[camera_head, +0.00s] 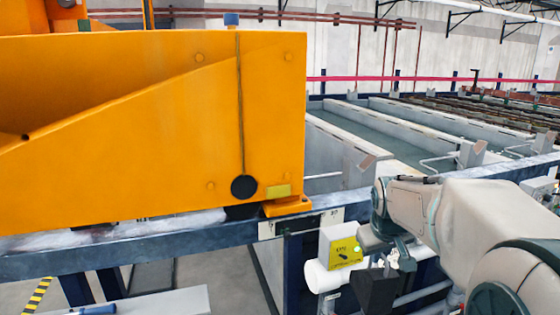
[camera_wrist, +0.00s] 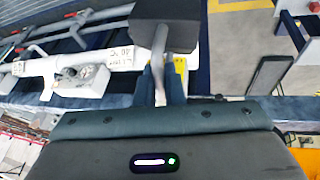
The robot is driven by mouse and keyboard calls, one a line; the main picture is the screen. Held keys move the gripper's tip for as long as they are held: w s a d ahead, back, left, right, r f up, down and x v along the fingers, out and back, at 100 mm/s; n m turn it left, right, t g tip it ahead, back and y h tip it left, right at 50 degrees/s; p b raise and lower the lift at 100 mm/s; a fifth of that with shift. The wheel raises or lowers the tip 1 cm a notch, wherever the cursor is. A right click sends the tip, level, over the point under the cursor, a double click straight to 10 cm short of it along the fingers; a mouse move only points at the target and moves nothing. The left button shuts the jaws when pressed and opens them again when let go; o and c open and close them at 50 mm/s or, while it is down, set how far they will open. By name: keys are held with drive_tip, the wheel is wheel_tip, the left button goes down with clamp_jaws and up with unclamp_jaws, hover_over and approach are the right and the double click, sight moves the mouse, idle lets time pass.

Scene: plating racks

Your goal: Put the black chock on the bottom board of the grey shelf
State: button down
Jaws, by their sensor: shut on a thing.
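The black chock (camera_head: 375,291) hangs below my gripper (camera_head: 388,254) in the head view, its lower part close to the frame's bottom edge. In the wrist view the chock (camera_wrist: 163,28) is a dark block with a grey bar, and my gripper (camera_wrist: 160,86) is shut on that bar. No grey shelf with a bottom board is clearly visible. A flat grey top (camera_head: 165,303) shows at the lower left of the head view; I cannot tell whether it belongs to the shelf.
A large orange machine (camera_head: 150,130) fills the left on a blue rail (camera_head: 130,252). Long tanks (camera_head: 370,130) lie behind. A white pipe (camera_head: 320,277) and a yellow-labelled box (camera_head: 342,248) are just left of my gripper. Open floor (camera_wrist: 235,60) shows in the wrist view.

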drive_tip(key=w+a+f+n, duration=0.1)
drive_tip(key=w+a+f, duration=0.25)
drive_tip(key=f, duration=0.35)
drive_tip(key=w+a+f, duration=0.2)
drive_tip(key=a+f, duration=0.2)
drive_tip(key=f, duration=0.3)
drive_tip(key=s+f+m, duration=0.1)
drive_tip(key=s+f, duration=0.2)
drive_tip(key=f, duration=0.4)
drive_tip(key=s+f+m, duration=0.2)
drive_tip(key=s+f, duration=0.1)
drive_tip(key=f, duration=0.5)
drive_tip(key=shift+s+h, duration=0.35)
drive_tip(key=shift+h, duration=0.05)
drive_tip(key=shift+d+m, duration=0.1)
drive_tip(key=shift+m, duration=0.2)
